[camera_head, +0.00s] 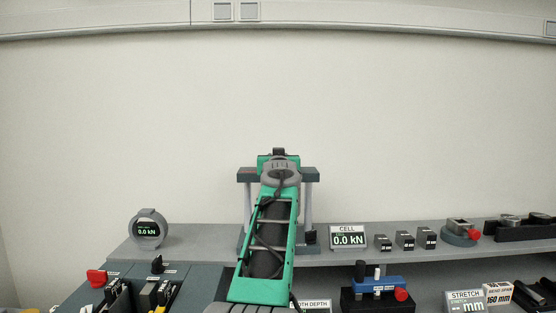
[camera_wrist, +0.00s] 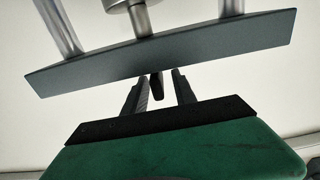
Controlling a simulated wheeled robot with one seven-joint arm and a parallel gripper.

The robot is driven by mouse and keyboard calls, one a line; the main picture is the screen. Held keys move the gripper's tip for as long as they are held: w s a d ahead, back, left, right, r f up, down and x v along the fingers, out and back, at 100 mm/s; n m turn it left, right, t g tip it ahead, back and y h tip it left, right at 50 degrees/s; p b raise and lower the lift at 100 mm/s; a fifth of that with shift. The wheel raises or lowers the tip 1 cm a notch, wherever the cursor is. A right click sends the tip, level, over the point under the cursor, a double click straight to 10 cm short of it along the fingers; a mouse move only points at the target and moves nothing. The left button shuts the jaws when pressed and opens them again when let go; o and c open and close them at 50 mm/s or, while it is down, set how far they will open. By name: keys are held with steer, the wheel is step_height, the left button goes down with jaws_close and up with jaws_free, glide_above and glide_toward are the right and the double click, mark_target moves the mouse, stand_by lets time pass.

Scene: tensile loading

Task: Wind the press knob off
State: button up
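The press stands at the middle of the bench in the head view, with a dark grey crosshead (camera_head: 310,174) on upright columns. My arm covers most of it, and my gripper is hidden there. In the wrist view the crosshead (camera_wrist: 160,50) crosses the picture, with columns and a round metal cylinder (camera_wrist: 115,5) beyond it. My gripper (camera_wrist: 160,78) reaches to the crosshead's near edge, its two fingers apart. A small dark piece, possibly the press knob (camera_wrist: 156,86), shows between the fingers, with a gap at least on the right. Whether the fingers touch it elsewhere is unclear.
Several small dark blocks (camera_head: 405,240), fixtures (camera_head: 460,231) and a blue device (camera_head: 377,285) fill the right side. Trays with tools lie front left.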

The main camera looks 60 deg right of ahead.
steer(key=shift+s+a, duration=0.1)
steer(key=b+v, duration=0.1)
steer(key=v, duration=0.6)
steer(key=shift+a+b, duration=0.3)
steer(key=shift+b, duration=0.1)
steer(key=shift+s, duration=0.15)
